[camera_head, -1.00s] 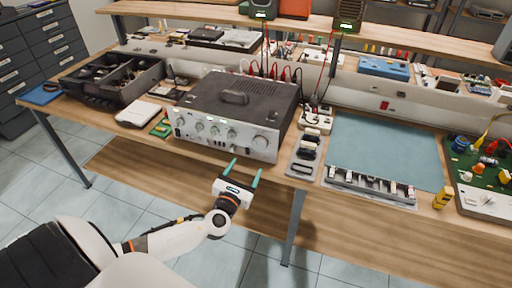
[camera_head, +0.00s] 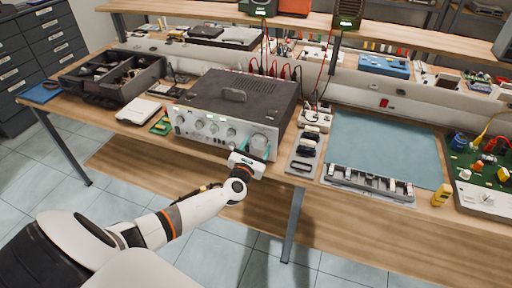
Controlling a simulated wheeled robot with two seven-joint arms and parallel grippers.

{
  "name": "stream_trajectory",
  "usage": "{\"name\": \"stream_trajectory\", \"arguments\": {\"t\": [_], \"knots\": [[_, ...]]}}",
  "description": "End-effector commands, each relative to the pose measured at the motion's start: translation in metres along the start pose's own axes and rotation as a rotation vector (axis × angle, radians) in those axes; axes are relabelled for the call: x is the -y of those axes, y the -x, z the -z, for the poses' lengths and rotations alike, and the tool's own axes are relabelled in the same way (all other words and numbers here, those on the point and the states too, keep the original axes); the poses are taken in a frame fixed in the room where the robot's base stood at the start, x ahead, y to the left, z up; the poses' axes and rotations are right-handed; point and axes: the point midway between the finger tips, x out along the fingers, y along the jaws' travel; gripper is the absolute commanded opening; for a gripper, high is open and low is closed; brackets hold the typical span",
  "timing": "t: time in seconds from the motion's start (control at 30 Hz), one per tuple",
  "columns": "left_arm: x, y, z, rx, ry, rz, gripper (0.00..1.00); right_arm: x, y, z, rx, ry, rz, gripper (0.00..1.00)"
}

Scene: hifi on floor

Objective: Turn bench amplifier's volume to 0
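The bench amplifier (camera_head: 235,100) stands on the workbench, a dark-topped box with a silver front panel. Several small knobs run along the panel, and one larger round knob (camera_head: 259,141) sits at its right end. My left gripper (camera_head: 256,147) is at the front right of the panel, with its teal fingers on either side of the large knob. The fingers look apart; whether they touch the knob I cannot tell. The knob's marking is too small to read. My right gripper is not in view.
A blue-grey mat (camera_head: 385,150) lies to the right of the amplifier, with a grey rail (camera_head: 370,184) at its front edge. A black divided bin (camera_head: 112,78) stands to the left. Red and black cables rise behind the amplifier. The floor before the bench is clear.

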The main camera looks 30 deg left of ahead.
Motion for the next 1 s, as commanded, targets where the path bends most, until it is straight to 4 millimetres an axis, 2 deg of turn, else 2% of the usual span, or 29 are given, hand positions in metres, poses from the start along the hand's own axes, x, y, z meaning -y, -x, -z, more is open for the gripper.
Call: {"name": "stream_trajectory", "arguments": {"t": [0.03, 0.2, 0.23, 0.57, 1.0], "knots": [[0.0, 0.0, 0.0, 0.0, 0.0, 0.0, 0.55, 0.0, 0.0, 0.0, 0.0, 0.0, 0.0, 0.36], [0.0, 0.0, 0.0, 0.0, 0.0, 0.0, 0.27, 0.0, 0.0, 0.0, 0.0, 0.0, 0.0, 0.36], [0.0, 0.0, 0.0, 0.0, 0.0, 0.0, 0.25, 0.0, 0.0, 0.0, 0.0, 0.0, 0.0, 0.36], [0.0, 0.0, -0.002, 0.0, 0.054, 0.0, 0.25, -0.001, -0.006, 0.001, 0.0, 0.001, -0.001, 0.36], [-0.001, 0.001, -0.004, -0.001, 0.395, 0.0, 0.25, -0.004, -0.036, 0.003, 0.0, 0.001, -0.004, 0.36]]}}
